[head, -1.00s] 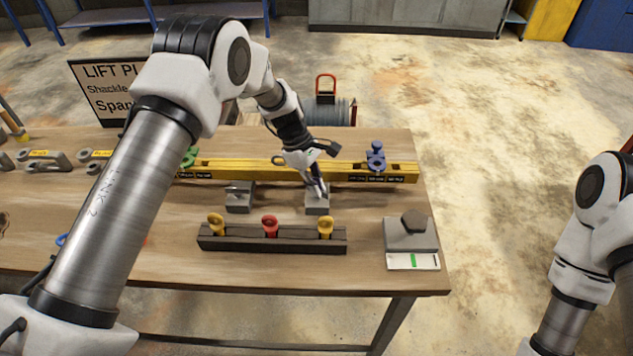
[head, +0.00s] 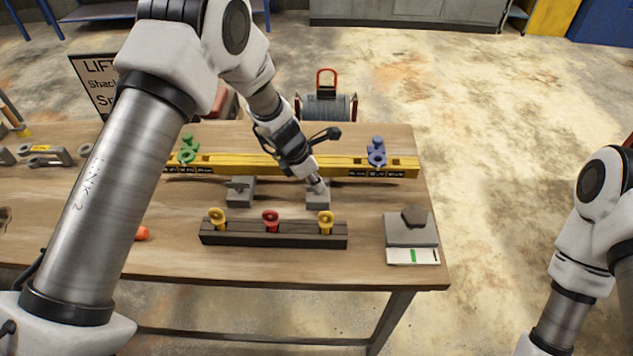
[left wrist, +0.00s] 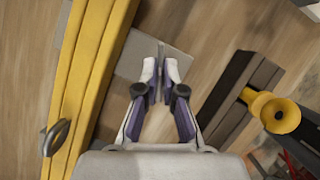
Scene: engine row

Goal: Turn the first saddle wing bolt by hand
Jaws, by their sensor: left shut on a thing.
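My left gripper (head: 318,187) comes down onto the right of two small grey saddle blocks (head: 318,202) on the wooden table. In the left wrist view its fingertips (left wrist: 160,72) are shut on a thin upright grey wing (left wrist: 161,58), the wing bolt, above the grey block (left wrist: 128,68). The fingers hide most of the bolt in the head view. The other grey block (head: 240,195) stands to the left with its own bolt on top. My right arm shows at the right edge, but its gripper is out of view.
A yellow beam (head: 330,163) with green (head: 187,150) and blue (head: 376,152) shackles lies behind the blocks. A dark rack (head: 290,240) with yellow and red pieces stands in front. A grey plate (head: 410,233) with a dark hexagonal piece is at the right.

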